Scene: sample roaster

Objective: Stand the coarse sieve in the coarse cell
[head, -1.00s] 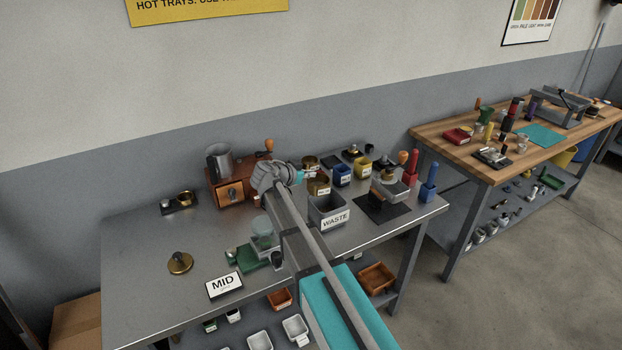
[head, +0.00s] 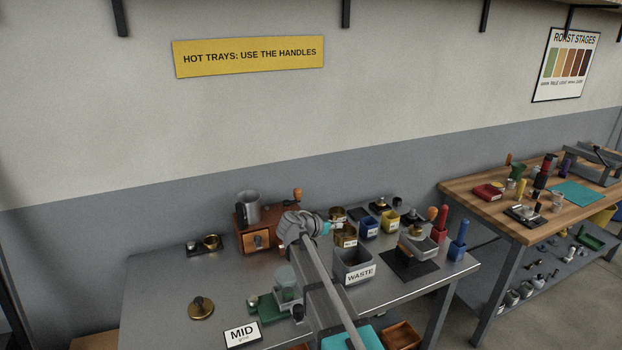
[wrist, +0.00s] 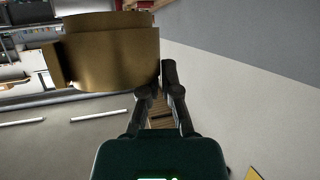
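My gripper (wrist: 160,85) has its fingers close together at the edge of a brass sieve (wrist: 110,50). One finger lies along the sieve's right side and the other tip is hidden by it, so the gripper looks shut on its wall. In the head view the gripper (head: 328,228) is beside a brass ring, likely this sieve (head: 337,214). Another brass sieve with a white label (head: 345,239) is just below it; its label is too small to read. I cannot tell which place is the coarse cell.
A grey WASTE bin (head: 355,268) stands in front, with blue (head: 368,229) and yellow (head: 389,224) bins behind. A brown wooden grinder (head: 257,238) is to the left. A black holder with a brass cup (head: 206,246) is further left.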

